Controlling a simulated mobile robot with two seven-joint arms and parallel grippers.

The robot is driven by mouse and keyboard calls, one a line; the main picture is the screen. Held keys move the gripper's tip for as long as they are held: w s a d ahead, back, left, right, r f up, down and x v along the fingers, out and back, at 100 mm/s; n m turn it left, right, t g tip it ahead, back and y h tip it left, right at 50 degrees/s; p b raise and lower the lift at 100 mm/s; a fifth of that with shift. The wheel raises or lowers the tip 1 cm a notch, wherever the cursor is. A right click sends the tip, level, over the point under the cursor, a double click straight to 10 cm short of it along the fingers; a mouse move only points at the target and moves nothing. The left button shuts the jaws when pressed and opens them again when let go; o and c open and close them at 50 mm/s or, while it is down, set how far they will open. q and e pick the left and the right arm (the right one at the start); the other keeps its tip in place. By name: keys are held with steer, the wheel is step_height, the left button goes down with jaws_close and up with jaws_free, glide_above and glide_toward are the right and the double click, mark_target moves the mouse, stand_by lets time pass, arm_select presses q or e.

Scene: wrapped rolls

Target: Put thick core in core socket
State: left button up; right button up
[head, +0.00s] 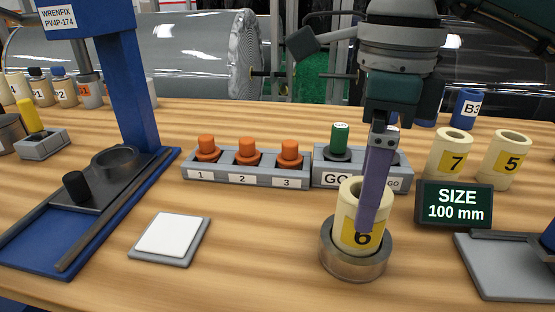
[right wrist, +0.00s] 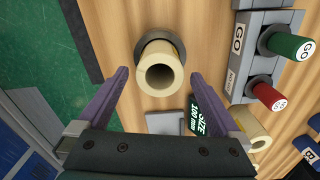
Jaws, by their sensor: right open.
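A thick-walled cream core with a yellow label marked 6 (head: 348,203) stands upright in the round grey metal core socket (head: 355,268). My right gripper (head: 368,222) points down at this core, and its near purple finger covers part of the core's front. In the right wrist view the core (right wrist: 160,75) shows end-on, its thick wall around a dark hole, with the socket rim (right wrist: 152,46) behind it. The right fingers (right wrist: 160,82) are spread on either side of it, with visible gaps. My left gripper is in neither view.
Cores marked 7 (head: 449,156) and 5 (head: 503,160) stand at right behind a SIZE 100 mm display (head: 455,205). A white pad (head: 170,236) and blue press (head: 130,90) are at left.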

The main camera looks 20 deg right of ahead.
step_height(320, 180, up, 8)
steer(key=shift+p, duration=0.45)
